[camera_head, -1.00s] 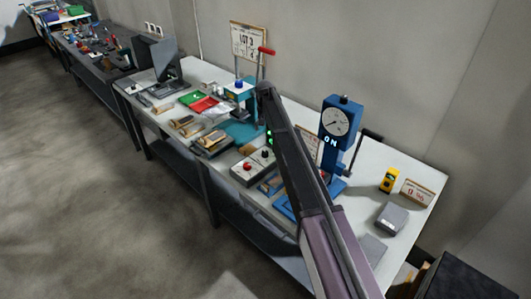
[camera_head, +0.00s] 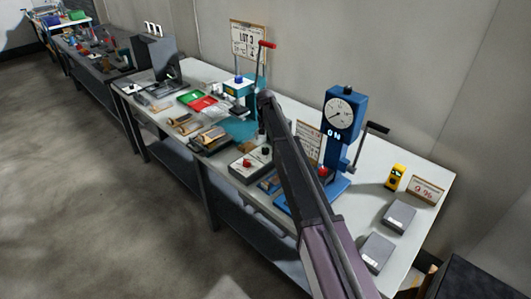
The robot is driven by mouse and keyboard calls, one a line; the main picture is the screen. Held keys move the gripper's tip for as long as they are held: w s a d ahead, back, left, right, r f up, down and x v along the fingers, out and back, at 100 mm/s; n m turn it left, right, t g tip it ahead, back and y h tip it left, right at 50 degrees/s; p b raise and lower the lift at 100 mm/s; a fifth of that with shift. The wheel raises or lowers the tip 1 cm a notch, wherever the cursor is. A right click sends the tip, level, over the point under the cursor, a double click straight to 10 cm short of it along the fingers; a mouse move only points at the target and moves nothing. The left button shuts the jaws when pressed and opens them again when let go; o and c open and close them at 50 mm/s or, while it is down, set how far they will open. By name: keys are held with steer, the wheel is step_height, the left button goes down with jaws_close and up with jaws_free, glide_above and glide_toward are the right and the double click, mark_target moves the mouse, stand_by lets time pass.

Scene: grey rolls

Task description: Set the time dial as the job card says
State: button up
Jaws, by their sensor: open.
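A job card (camera_head: 247,40) hangs on the wall; it reads "LOT 3" with smaller lines I cannot read fully. A second card (camera_head: 308,143) stands behind my arm, too small to read. A pale control box (camera_head: 243,173) on the bench carries a red knob (camera_head: 247,163) and a dark knob (camera_head: 266,150). A teal press with a blue cap (camera_head: 238,79) stands behind it. I cannot tell which control is the time dial, or its setting. My arm crosses the bench in front; its fingers do not show.
A blue press (camera_head: 340,130) with a round gauge, lit "ON" and a side lever (camera_head: 378,128) stands right of my arm. Green and red trays (camera_head: 203,102) lie left. Grey boxes (camera_head: 399,216), a yellow device (camera_head: 395,177) and a "0.96" card (camera_head: 425,190) sit at right.

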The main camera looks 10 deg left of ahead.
mark_target(265, 149)
steer(key=shift+f+b, duration=2.7)
steer(key=shift+f, duration=0.3)
steer(key=c, duration=1.2)
